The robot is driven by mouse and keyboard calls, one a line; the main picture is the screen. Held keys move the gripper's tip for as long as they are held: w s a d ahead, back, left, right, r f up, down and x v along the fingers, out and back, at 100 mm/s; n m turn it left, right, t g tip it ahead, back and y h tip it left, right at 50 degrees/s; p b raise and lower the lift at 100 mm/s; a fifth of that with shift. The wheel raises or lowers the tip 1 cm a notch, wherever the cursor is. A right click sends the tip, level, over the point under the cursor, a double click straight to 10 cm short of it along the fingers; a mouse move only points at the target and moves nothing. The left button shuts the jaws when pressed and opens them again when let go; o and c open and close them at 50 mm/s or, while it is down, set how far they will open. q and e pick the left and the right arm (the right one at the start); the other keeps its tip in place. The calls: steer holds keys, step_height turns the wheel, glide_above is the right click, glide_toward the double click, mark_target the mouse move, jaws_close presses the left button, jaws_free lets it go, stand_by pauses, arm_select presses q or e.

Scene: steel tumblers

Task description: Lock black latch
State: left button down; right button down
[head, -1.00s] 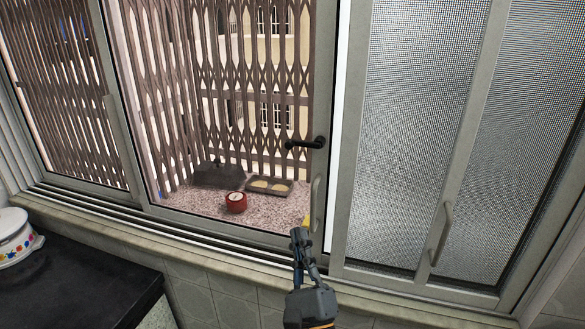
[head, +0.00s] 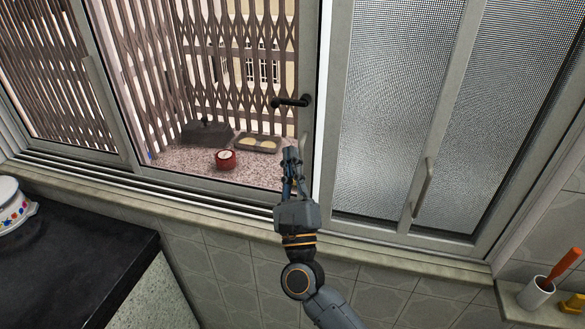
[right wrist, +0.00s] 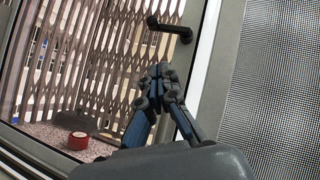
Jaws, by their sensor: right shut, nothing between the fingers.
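The black latch (head: 291,101) is a dark lever on the window frame's upright, with its arm lying about level and pointing left. It also shows near the top of the right wrist view (right wrist: 168,28). My right gripper (head: 290,156) is shut and empty. It stands below the latch, apart from it, in front of the sliding window's upright (head: 312,60). In the right wrist view its closed fingertips (right wrist: 160,72) lie below the latch. The gripper partly hides the pale window handle behind it. My left gripper is not in view.
Mesh panels (head: 400,90) with a pale handle (head: 423,188) are at right. A red round tin (head: 225,159) sits outside on the ledge. A black counter (head: 75,255) with a white flowered pot (head: 14,207) is at lower left. A cup (head: 536,292) stands at lower right.

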mark_target(291, 102)
steer(key=w+a+r+p, duration=0.2)
steer(key=w+r+p, duration=0.1)
steer(key=r, duration=0.3)
steer(key=shift+w+p, duration=0.35)
steer(key=shift+p, duration=0.05)
steer(key=shift+d+f, duration=0.1)
steer(key=shift+d, duration=0.05)
